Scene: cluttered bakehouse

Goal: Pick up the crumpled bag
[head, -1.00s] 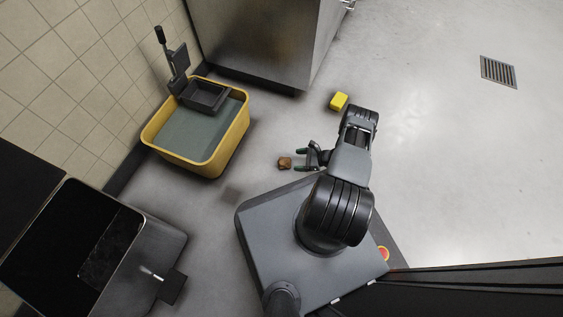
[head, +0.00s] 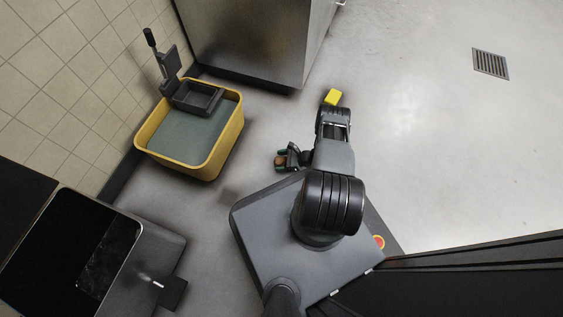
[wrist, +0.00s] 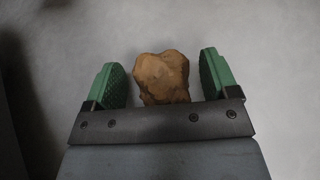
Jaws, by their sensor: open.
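The crumpled bag (wrist: 162,78) is a small brown lump on the grey floor. In the wrist view it sits between the two green-padded fingers of my gripper (wrist: 160,82), with a gap on each side. In the head view the bag (head: 281,161) shows as a small brown spot at the fingertips. My gripper (head: 284,158) is open, low by the floor, with its fingers on either side of the bag.
A yellow mop bucket (head: 215,160) with a dark wringer (head: 196,97) stands up and to the left. A steel cabinet (head: 250,45) stands at the top. A floor drain (head: 490,64) is at right, with clear floor around it.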

